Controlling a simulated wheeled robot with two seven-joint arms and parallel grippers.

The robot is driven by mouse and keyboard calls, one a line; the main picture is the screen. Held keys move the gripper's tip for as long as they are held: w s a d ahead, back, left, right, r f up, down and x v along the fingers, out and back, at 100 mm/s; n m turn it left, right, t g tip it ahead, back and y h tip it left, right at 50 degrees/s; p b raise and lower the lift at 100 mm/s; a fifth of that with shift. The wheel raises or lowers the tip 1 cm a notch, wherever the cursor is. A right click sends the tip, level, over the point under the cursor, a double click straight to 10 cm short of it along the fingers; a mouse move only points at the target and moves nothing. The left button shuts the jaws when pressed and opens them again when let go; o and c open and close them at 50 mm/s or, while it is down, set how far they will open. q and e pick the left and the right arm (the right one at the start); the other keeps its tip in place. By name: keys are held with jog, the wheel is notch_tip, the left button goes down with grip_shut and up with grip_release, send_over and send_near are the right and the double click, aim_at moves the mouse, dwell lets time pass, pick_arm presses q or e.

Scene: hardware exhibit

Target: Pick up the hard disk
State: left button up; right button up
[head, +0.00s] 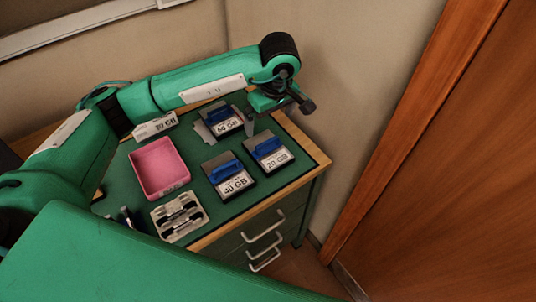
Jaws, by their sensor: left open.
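Three hard disks with blue handles and white labels lie on the green table top: one marked 60 GB (228,126) at the back, one marked 40 GB (234,184) at the front, and one marked 20 GB (275,158) to the right. My left gripper (278,114) is open and empty. It hangs over the back right of the table, just right of the 60 GB disk and above and behind the 20 GB disk. It appears to touch neither. My right gripper is out of view.
A pink tray (160,168) stands left of the disks. A grey holder (180,215) with dark tools is in front of it. A label block (155,126) sits behind the tray, under my left arm. Drawers (262,235) are below. A wall and wooden door (455,170) are at right.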

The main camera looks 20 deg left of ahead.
aim_at(268, 142)
pick_arm(q)
jog(key=f, duration=0.2)
jog(key=f+p, duration=0.1)
jog(key=f, duration=0.2)
jog(key=a+f, duration=0.1)
jog(key=f, duration=0.2)
jog(key=shift+w+f, duration=0.1)
jog(key=shift+w, duration=0.3)
jog(key=shift+f+p, duration=0.3)
jog(key=shift+p, duration=0.15)
jog(key=f, duration=0.1)
jog(key=f+p, duration=0.1)
jog(key=f, duration=0.1)
jog(key=shift+w+f, duration=0.2)
jog(key=shift+f, duration=0.05)
jog(key=shift+a+f, duration=0.1)
jog(key=shift+f, duration=0.4)
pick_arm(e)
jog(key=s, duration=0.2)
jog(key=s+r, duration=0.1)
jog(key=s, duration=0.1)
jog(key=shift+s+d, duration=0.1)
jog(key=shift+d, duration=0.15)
pick_arm(q)
jog(key=shift+w, duration=0.1)
jog(key=c, duration=0.5)
